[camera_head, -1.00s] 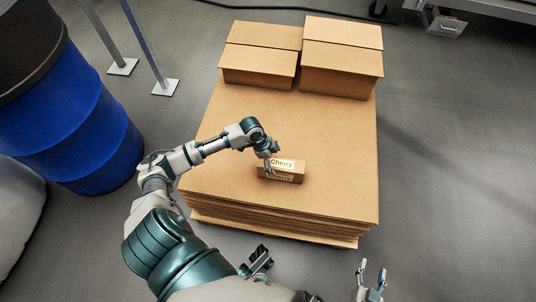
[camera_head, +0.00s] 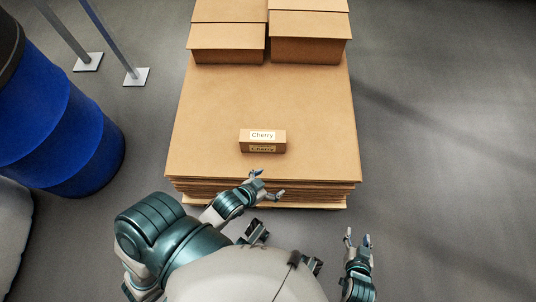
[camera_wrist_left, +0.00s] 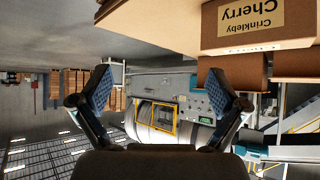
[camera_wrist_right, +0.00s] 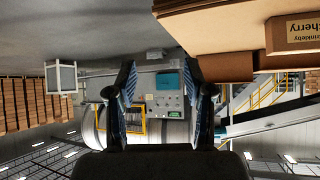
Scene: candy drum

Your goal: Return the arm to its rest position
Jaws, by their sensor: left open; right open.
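My left gripper (camera_head: 268,184) is open and empty, low at the near edge of the cardboard stack in the head view. Its two spread fingers (camera_wrist_left: 160,92) show in the left wrist view with nothing between them. My right gripper (camera_head: 358,238) is open and empty, to the right of the stack's near edge. Its fingers (camera_wrist_right: 165,95) also stand apart in the right wrist view. A small brown box labelled Cherry (camera_head: 262,145) sits on the stack, apart from and beyond the left gripper. The box also shows at the top of the left wrist view (camera_wrist_left: 215,28).
The stack of flat cardboard (camera_head: 310,110) carries larger closed boxes (camera_head: 310,45) at its far end. A blue drum (camera_head: 65,140) stands at the left, near metal posts (camera_head: 115,45). Open grey floor (camera_head: 450,180) lies to the right.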

